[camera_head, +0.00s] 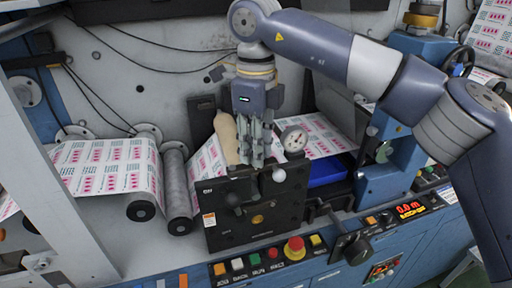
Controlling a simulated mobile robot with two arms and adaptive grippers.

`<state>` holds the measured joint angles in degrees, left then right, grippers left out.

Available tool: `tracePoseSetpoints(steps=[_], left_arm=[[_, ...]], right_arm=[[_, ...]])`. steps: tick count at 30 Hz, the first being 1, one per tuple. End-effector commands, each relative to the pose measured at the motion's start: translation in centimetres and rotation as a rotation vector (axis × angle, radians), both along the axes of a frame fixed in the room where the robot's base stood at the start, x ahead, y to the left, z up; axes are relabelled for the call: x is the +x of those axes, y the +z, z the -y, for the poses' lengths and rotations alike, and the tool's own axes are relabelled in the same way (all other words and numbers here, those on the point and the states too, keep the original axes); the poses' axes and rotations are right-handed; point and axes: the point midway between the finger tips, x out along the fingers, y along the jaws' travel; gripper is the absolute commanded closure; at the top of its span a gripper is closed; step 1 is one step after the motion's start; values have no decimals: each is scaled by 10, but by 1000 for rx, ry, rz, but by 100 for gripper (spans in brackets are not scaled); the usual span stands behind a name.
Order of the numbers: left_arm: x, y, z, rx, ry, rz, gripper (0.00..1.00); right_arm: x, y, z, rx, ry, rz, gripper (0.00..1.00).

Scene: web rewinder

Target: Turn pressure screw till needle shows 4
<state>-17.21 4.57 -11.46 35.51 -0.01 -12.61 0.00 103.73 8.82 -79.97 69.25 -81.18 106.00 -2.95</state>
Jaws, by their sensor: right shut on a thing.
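My right gripper (258,158) comes down from above, its fingers shut at the top edge of a black control box (285,205). It is shut on the pressure screw, which the fingers hide almost wholly. A round gauge with a pale face (293,138) sits just right of the fingers. Its needle and numbers are too small to read. A white ball knob (279,174) is just below the fingertips, on the front of the box. My left gripper is not in view.
Printed web (105,165) runs over grey rollers (177,190) at the left. A red emergency button (295,248) and coloured buttons line the front panel.

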Motion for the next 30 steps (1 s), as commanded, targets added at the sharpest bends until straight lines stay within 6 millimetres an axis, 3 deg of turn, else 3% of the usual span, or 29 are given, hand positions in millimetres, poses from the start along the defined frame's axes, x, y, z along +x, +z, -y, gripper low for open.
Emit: tracePoseSetpoints(steps=[20,21,23,30], left_arm=[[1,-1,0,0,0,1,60],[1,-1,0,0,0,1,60],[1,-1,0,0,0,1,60],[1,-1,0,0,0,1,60]], right_arm=[[2,4,0,4,-65,7,99],[2,4,0,4,-65,7,68],[1,3,0,4,-64,7,55],[1,2,0,2,-62,3,54]])
